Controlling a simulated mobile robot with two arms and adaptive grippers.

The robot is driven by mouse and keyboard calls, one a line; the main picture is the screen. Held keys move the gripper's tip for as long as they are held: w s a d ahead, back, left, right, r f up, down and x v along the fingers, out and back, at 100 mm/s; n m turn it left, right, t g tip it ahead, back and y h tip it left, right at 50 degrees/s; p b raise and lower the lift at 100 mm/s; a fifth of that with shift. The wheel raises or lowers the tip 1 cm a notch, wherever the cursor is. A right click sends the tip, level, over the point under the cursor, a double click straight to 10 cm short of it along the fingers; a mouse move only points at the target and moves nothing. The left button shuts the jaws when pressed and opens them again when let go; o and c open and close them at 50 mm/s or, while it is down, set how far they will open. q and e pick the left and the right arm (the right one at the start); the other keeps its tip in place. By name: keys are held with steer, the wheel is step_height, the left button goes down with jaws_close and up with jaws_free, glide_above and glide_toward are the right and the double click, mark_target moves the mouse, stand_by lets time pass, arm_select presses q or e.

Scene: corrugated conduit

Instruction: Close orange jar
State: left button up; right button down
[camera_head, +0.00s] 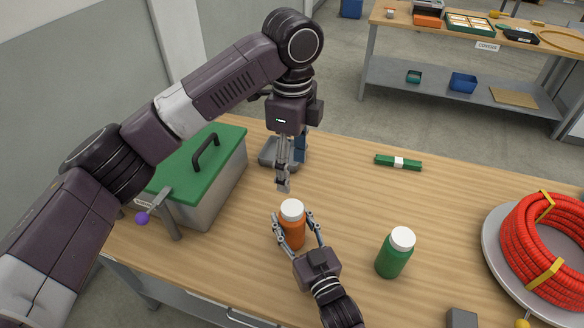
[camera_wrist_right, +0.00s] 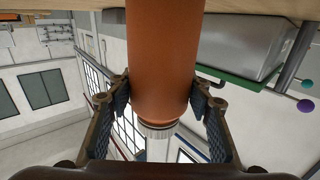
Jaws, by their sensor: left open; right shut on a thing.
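The orange jar (camera_head: 293,233) stands upright on the table with a white lid (camera_head: 291,208) on top. How tightly the lid sits cannot be told. My right gripper (camera_head: 294,222) is shut around the jar's body from the front; in the right wrist view, which is upside down, its fingers flank the orange jar (camera_wrist_right: 165,60), with a pale ridged band (camera_wrist_right: 158,131) at its top end. My left gripper (camera_head: 283,186) is open and points down, just above and behind the lid in the picture, apart from it.
A green jar (camera_head: 392,257) with a white lid stands to the right. A grey bin with a green lid (camera_head: 221,149) is at left. A red conduit coil (camera_head: 545,240) lies on a grey disc at right. A green strapped item (camera_head: 398,162) lies behind. The table between is clear.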

steer(key=c, duration=0.9)
jaws_free()
steer(key=v, duration=1.2)
steer(key=shift+d, duration=0.1)
